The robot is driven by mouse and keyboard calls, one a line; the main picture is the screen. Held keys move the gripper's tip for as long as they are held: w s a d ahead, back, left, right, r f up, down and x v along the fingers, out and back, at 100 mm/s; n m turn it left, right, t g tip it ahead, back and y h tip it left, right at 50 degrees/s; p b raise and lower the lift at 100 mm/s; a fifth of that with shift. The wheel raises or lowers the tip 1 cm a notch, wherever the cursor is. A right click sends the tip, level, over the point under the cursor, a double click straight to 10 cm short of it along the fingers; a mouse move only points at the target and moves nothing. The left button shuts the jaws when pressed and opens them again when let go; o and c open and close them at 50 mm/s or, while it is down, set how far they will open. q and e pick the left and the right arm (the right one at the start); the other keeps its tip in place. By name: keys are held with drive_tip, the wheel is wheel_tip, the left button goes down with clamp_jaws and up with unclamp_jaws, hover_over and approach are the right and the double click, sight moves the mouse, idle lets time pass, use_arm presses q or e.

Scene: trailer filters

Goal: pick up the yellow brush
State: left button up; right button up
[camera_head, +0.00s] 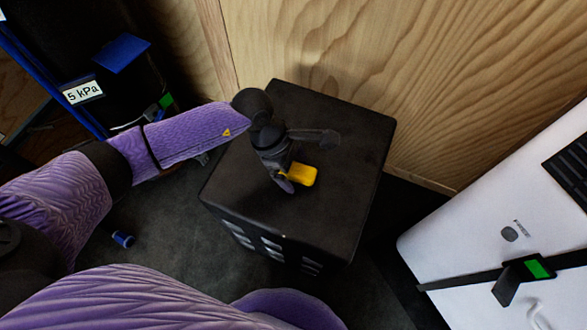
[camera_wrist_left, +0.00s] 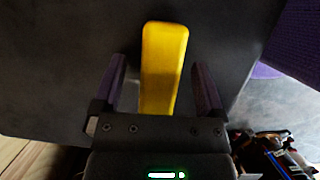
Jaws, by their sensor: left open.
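The yellow brush (camera_head: 303,175) lies on top of a black box (camera_head: 345,215). My left gripper (camera_head: 288,180) is over the box top, right at the brush, and hides part of it in the head view. In the left wrist view the brush (camera_wrist_left: 165,62) runs lengthwise between the two open fingers of my left gripper (camera_wrist_left: 160,85), with a gap on each side. Its near end is hidden behind the gripper body. I cannot tell how far the fingertips are above the box top. My right gripper is not in view.
A wooden wall (camera_head: 320,50) stands close behind the box. A white case (camera_head: 490,250) with a black strap and green-marked latch is at the right. A dark rack with a "5 kPa" label (camera_head: 83,92) is at the upper left. The box top around the brush is clear.

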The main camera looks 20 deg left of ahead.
use_arm(q)
drive_tip(key=shift+f, duration=0.15)
clamp_jaws()
idle(0.4)
